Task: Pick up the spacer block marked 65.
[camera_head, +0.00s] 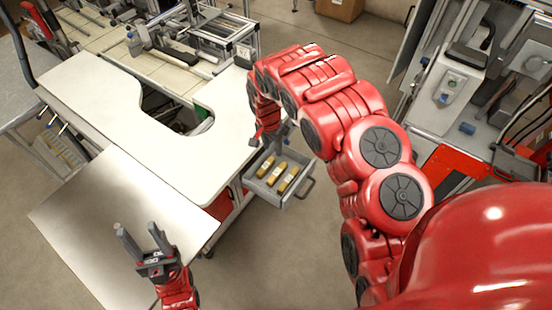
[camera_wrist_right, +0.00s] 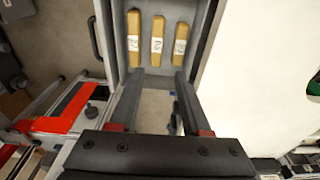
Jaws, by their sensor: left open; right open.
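Three tan spacer blocks lie side by side in an open grey drawer (camera_head: 250,183). In the head view they are the left block (camera_head: 265,167), the middle block (camera_head: 276,174) and the right block (camera_head: 289,180). The right wrist view shows the same row: a left block (camera_wrist_right: 133,28), a middle block (camera_wrist_right: 157,30) and a right block (camera_wrist_right: 181,34). Each has a white label; I cannot read which is 65. My right gripper (camera_wrist_right: 158,82) is open and empty, its fingertips near the blocks' lower ends in that view. My left gripper (camera_head: 136,232) is open and empty, over the metal table.
The drawer sticks out from under the white worktop (camera_head: 205,165), with a dark handle (camera_head: 306,187) on its outer side. A bare metal table (camera_head: 110,205) stands at the left. A cardboard box (camera_head: 340,8) is on the floor at the back.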

